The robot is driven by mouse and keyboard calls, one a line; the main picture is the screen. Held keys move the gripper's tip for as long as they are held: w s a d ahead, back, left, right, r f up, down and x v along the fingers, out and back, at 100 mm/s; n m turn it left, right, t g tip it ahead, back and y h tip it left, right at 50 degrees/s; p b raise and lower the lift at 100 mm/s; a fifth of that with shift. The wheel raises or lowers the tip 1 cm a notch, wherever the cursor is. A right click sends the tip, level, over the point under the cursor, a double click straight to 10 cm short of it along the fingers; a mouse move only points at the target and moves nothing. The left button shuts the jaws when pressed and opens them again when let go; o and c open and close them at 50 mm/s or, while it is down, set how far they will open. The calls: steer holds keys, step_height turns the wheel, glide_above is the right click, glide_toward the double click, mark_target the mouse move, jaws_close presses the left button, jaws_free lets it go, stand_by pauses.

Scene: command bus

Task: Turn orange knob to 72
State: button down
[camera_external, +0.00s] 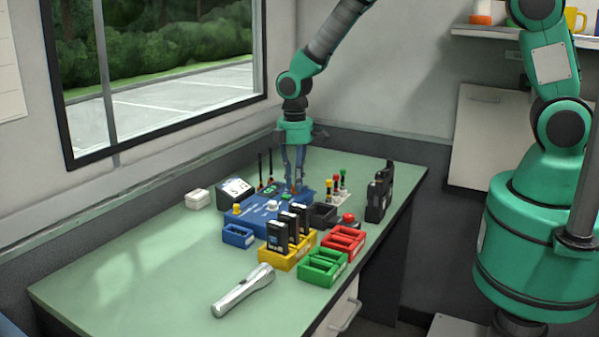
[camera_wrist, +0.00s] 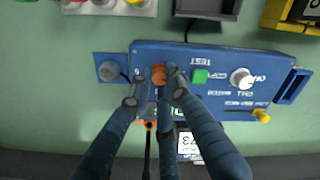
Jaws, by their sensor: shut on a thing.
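The orange knob (camera_wrist: 158,75) sits on the blue panel (camera_wrist: 222,83), near its left end in the wrist view. My gripper (camera_wrist: 157,77) is shut on the knob, with its blue fingers on both sides of it. In the external view my gripper (camera_external: 294,188) points straight down at the panel (camera_external: 262,216), and the knob is mostly hidden there. A small display (camera_external: 236,187) stands behind the panel. It shows partly in the wrist view (camera_wrist: 189,144), upside down, with dark digits that I cannot read surely.
The panel also carries a green button (camera_wrist: 200,76), a white knob (camera_wrist: 241,78) and a yellow knob (camera_wrist: 261,115). Yellow (camera_external: 288,253), red (camera_external: 343,242) and green (camera_external: 323,267) trays and a flashlight (camera_external: 243,290) lie in front. The table's left part is clear.

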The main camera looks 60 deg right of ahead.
steer(key=m+p, duration=0.1)
steer(key=m, duration=0.4)
steer(key=shift+p, duration=0.4)
steer(key=shift+m, duration=0.3)
steer(key=c, duration=1.6)
jaws_free()
steer(key=shift+c, duration=0.2)
steer(key=shift+r, duration=0.1)
step_height(320, 180, up, 12)
steer(key=shift+d, duration=0.15)
